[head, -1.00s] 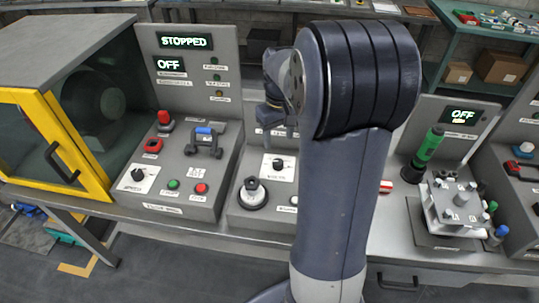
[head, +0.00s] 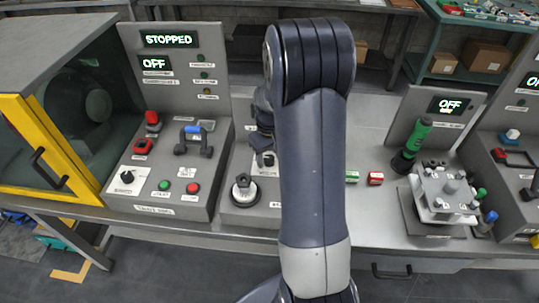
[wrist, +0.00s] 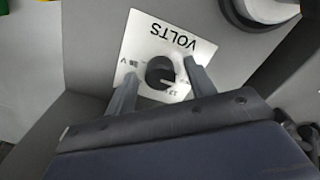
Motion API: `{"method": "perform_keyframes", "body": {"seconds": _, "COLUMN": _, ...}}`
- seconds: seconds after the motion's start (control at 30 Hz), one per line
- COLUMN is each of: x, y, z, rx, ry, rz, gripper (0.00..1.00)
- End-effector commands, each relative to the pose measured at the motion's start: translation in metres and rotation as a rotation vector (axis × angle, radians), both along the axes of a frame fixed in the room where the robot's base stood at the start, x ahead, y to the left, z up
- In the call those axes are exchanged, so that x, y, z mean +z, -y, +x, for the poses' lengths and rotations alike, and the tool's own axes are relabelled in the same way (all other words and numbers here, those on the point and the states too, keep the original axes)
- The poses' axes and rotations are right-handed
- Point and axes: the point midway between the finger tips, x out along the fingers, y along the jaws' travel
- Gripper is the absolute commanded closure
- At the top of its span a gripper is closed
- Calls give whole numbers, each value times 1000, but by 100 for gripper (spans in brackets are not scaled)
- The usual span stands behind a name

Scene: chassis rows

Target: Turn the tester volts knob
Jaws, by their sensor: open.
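The black volts knob (wrist: 160,72) sits on a white plate marked VOLTS (wrist: 142,42) in the wrist view. My gripper (wrist: 161,78) is open, with one finger on each side of the knob. The fingertips overlap the plate's lower part in the picture. I cannot tell whether either finger touches the knob. In the head view my gripper (head: 263,143) is low over the middle grey tester panel, just above the knob's plate, and my arm hides much of that panel.
A round black-and-white dial (head: 244,188) stands in front of the plate on the same panel. To the left is a lathe panel (head: 170,195) with several buttons and a handle. To the right are a green-handled tool (head: 412,143) and a metal fixture (head: 444,190).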

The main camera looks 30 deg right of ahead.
Motion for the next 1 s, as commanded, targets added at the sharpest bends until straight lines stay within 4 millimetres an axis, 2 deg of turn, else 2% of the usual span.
{"method": "perform_keyframes", "body": {"seconds": 0.23, "x": -1, "y": 0, "z": 0, "rx": 0, "ry": 0, "rz": 0, "gripper": 48}}
{"method": "perform_keyframes", "body": {"seconds": 0.77, "x": 0, "y": 0, "z": 0, "rx": 0, "ry": 0, "rz": 0, "gripper": 91}}
{"method": "perform_keyframes", "body": {"seconds": 1.0, "x": 0, "y": 0, "z": 0, "rx": -17, "ry": 1, "rz": 0, "gripper": 93}}
